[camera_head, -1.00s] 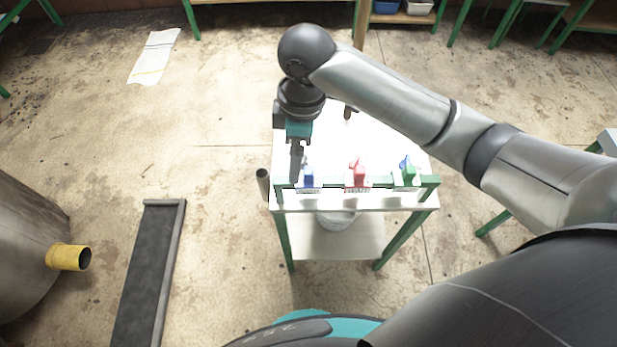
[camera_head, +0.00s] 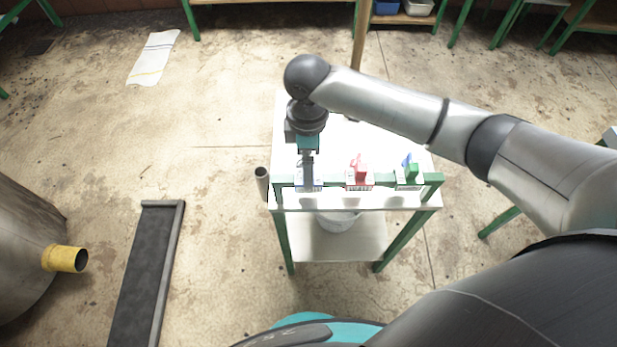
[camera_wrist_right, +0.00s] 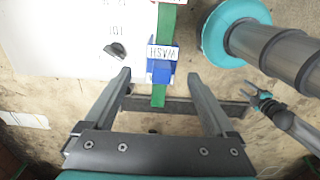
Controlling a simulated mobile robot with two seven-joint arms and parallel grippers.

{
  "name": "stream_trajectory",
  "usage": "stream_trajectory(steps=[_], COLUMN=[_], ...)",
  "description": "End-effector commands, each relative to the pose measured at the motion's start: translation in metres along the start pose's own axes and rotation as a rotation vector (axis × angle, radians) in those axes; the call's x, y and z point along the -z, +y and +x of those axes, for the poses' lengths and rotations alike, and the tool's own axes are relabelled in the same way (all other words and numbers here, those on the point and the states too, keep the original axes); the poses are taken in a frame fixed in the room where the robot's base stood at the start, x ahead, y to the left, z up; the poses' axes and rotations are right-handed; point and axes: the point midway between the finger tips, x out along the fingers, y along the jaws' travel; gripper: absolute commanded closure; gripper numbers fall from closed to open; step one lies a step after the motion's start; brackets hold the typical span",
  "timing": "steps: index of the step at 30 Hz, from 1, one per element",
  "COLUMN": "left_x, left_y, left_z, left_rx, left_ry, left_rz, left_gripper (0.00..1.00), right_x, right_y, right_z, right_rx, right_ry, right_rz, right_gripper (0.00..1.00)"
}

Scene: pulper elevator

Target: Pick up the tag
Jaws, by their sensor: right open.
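Three tags sit along the green rail at the front of the white table: a blue tag (camera_wrist_right: 161,68) with a printed white label, a red tag (camera_head: 358,173) and a green tag (camera_head: 409,175). In the head view my right gripper (camera_head: 308,180) points down at the blue tag and mostly covers it. In the right wrist view my right gripper (camera_wrist_right: 159,76) is open, its fingertips either side of the blue tag with gaps. Contact is not visible. My left gripper (camera_wrist_right: 258,98) seems to show small at the right; its jaws are too small to judge.
The green rail (camera_head: 333,182) runs along the front of the white table (camera_head: 378,142). A dark grey knob (camera_wrist_right: 115,50) stands on the tabletop. A grey tube (camera_head: 261,183) is at the table's left edge. Open floor lies left, before a dark ramp-like strip (camera_head: 148,270).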

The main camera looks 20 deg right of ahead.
Motion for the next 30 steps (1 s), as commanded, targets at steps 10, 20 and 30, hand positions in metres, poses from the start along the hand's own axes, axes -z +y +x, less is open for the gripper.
stream_trajectory(steps=[10,20,30], left_x=[-0.001,0.000,0.000], left_y=[0.000,0.000,0.000], left_z=[0.013,0.013,0.013], left_rx=[0.000,0.001,0.001], left_ry=[0.001,0.001,0.001], left_rz=[-0.001,-0.002,-0.003], left_gripper=[0.50,0.50,0.50], right_x=[-0.001,-0.001,-0.001], right_y=[-0.002,-0.002,-0.002], right_z=[0.047,0.051,0.051], right_rx=[0.001,-0.001,-0.001], right_ry=[-0.001,0.000,0.000], right_rz=[0.000,0.000,0.000], right_gripper=[0.10,0.12,0.51])
